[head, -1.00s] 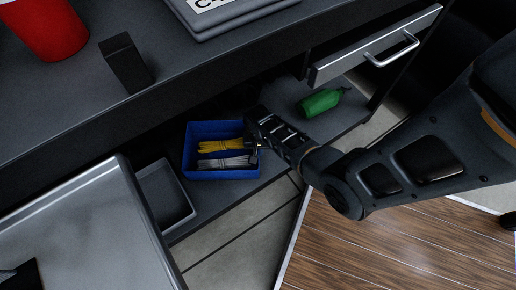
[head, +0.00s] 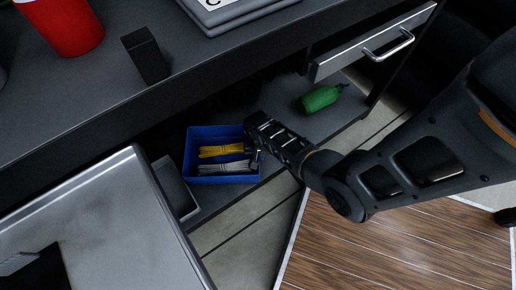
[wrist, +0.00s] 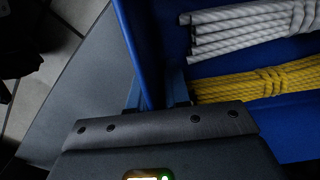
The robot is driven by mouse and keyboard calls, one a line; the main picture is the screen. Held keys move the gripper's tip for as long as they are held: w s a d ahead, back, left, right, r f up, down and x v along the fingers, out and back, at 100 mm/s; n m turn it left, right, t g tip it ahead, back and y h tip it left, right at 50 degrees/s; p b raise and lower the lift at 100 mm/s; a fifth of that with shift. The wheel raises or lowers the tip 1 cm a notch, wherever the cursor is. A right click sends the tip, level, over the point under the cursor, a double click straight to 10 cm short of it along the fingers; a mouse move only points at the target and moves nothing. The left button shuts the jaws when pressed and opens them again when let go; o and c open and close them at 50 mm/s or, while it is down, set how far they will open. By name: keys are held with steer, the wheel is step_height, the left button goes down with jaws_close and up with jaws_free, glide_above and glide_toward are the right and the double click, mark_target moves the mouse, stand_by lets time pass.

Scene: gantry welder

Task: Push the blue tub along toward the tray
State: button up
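The blue tub (head: 222,179) stands on the low shelf under the bench, with yellow and pale grey bundles inside. The grey tray (head: 177,190) lies just left of it on the same shelf, partly hidden by a large metal surface. My gripper (head: 255,157) is at the tub's right side in the head view. In the wrist view, my gripper's fingers (wrist: 156,95) straddle the tub's wall (wrist: 148,50), one outside and one inside, close against it. The fingertips are partly hidden by the wall and gripper body.
The metal surface (head: 110,215) fills the lower left. A green bottle (head: 320,98) lies on the shelf to the right, below a drawer (head: 375,45). The bench top above holds a red cup (head: 68,28) and a black block (head: 146,56). Bare shelf lies between tub and bottle.

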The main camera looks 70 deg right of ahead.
steer(key=o, duration=0.4)
steer(key=shift+r+p, duration=2.2)
steer(key=shift+r, duration=1.7)
